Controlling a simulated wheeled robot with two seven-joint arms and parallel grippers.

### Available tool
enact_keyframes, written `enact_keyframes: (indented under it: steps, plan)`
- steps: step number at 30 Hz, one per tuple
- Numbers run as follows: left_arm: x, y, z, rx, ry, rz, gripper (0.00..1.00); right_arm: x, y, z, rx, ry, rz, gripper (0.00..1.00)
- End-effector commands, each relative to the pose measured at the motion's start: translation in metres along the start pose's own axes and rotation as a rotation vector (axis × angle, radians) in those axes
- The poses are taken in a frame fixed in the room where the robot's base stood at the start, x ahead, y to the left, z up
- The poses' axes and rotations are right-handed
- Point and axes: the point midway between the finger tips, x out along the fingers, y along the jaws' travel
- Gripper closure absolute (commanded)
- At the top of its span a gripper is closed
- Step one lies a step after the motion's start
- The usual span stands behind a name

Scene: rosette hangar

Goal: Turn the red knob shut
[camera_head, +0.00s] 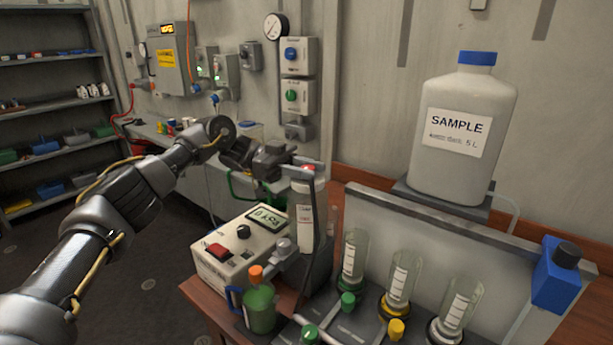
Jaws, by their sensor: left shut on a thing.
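My left arm reaches in from the left, and its gripper (304,164) is at the top of a white labelled cylinder (305,207). The gripper is shut on a small red part (308,168) there, mostly hidden by the fingers. I take this part for the red knob, though its shape and turn cannot be made out. A flat red switch (218,250) sits on the beige meter box (225,273), apart from the gripper. My right gripper is not in view.
Close by stand a green bottle (261,309) with an orange cap, several clear graduated tubes (354,257) and green and yellow knobs (397,329). A large white SAMPLE jug (462,135) stands at the right. Wall boxes (297,57) and a shelf (58,105) are behind.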

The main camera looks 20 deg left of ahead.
Motion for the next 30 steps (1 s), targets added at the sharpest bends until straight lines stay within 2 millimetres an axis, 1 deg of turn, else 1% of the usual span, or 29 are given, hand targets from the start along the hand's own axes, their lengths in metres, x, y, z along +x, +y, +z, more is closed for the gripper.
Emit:
enact_keyframes:
  steps: [3,6,15,16,20,21,30]
  plan:
    - [0.001,0.0,0.002,-0.001,-0.001,0.009,0.94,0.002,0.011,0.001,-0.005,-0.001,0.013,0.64]
    - [0.001,0.0,0.001,0.0,-0.001,0.013,0.94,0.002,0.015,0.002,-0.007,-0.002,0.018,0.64]
    - [0.001,0.0,0.001,-0.001,-0.001,0.013,0.94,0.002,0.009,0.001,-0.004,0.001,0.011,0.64]
    - [0.001,0.0,0.001,-0.001,-0.001,0.013,0.7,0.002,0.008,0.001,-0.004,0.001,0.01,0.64]
    - [0.001,0.0,0.001,-0.001,-0.001,0.013,0.53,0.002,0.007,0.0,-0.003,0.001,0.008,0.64]
    - [0.001,0.0,0.001,-0.001,-0.001,0.013,0.52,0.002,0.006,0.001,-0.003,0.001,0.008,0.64]
    - [-0.001,0.0,0.001,-0.001,-0.001,0.011,0.52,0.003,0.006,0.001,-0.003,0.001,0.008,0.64]
